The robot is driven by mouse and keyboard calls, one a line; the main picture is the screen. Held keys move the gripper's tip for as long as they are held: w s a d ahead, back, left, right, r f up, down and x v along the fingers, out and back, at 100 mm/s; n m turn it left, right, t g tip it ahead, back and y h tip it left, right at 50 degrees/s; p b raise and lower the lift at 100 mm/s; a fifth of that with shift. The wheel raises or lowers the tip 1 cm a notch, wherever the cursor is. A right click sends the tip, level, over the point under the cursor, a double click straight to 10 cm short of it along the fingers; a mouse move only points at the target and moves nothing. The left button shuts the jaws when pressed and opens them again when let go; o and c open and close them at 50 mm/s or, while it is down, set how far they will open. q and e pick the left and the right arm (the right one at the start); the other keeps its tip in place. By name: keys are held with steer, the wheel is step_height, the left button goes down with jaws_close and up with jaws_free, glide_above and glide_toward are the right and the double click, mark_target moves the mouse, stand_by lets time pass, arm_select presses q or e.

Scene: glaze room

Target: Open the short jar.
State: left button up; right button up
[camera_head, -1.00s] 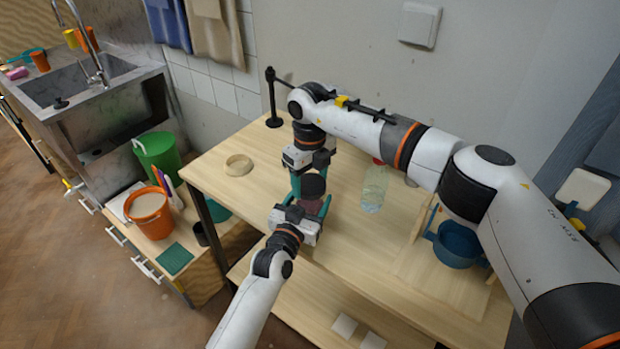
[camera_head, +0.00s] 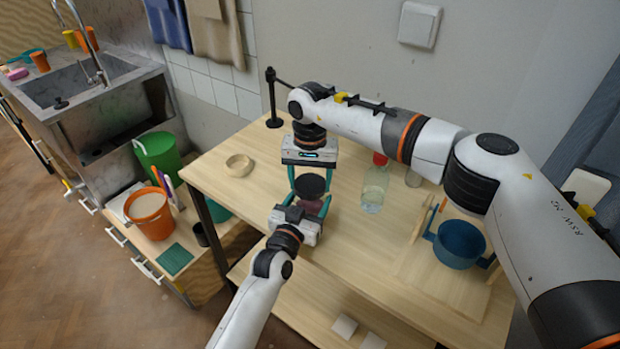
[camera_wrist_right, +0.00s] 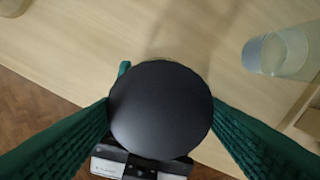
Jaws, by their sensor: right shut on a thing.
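The lid sits on top of the body. My right gripper (camera_head: 310,181) reaches over from above, with its teal fingers on both sides of the lid. In the right wrist view the lid (camera_wrist_right: 160,110) fills the space between the green fingers, which are shut on it. My left gripper (camera_head: 306,207) comes in from below, its teal fingers shut around the jar's body. The lower body is partly hidden by the left gripper.
A clear bottle (camera_head: 374,188) with a red cap stands just right of the jar. A blue pot (camera_head: 458,244) is further right. A shallow wooden bowl (camera_head: 239,165) and a black stand (camera_head: 272,100) are at the back left. The table (camera_head: 350,255) is clear in front.

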mark_target(310, 183)
arm_select(q)
steer(key=shift+f, duration=0.1)
arm_select(e)
steer(key=n, duration=0.3)
steer(key=shift+r, duration=0.25)
stand_by(0.3)
steer(key=shift+r, duration=0.9)
steer(key=shift+r, duration=0.1)
steer(key=shift+r, duration=1.95)
arm_select(q)
steer(key=o, duration=1.9)
steer(key=shift+o, duration=0.2)
